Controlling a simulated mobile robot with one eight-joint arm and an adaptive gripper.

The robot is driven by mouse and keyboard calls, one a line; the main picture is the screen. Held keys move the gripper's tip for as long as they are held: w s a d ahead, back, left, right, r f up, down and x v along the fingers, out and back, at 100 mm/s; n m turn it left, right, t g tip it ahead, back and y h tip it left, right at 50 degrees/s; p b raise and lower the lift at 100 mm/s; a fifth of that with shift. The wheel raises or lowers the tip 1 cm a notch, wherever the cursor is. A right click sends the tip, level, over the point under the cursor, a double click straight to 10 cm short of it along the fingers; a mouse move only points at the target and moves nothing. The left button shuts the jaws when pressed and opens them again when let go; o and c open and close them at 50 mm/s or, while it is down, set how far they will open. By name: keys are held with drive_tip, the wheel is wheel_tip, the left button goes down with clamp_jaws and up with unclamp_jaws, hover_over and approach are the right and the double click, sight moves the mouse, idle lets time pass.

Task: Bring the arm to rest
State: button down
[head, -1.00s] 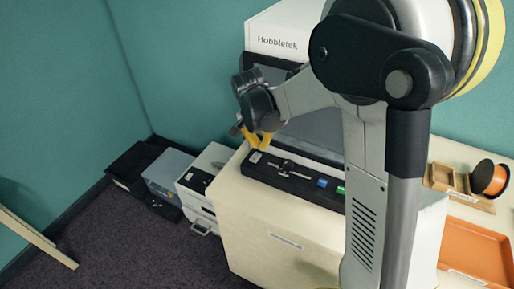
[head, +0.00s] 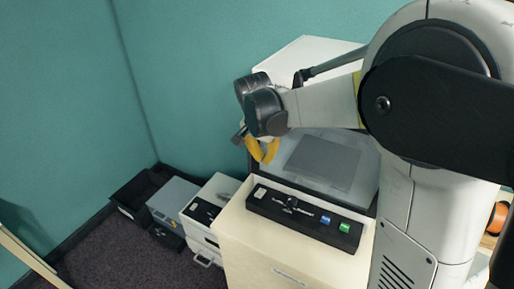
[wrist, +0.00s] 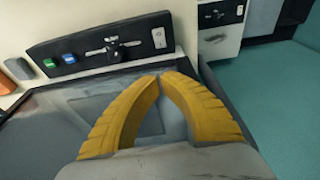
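My gripper (head: 266,158) has yellow fingers and hangs over the left part of a machine with a dark bed (head: 345,150). In the wrist view its fingers (wrist: 161,76) arch together with their tips meeting, and nothing shows between them. The gripper is shut and empty, above the machine's bed and apart from its control panel, as far as I can tell. My arm reaches in from the right and hides part of the machine and the bench behind it.
The black control panel (head: 300,215) has a blue and a green button and a slider knob. Several boxes or devices (head: 172,198) stand on the floor at the left by the teal wall (head: 190,80). Dark carpet (head: 120,250) is open in front of them.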

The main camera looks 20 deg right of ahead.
drive_tip(key=s+a+n+t+y+b, duration=0.1)
drive_tip(key=s+n+t+b, duration=0.4)
drive_tip(key=s, duration=1.7)
drive_tip(key=n+y, duration=0.1)
drive_tip(key=n, duration=0.3)
drive_tip(key=shift+b, duration=0.3)
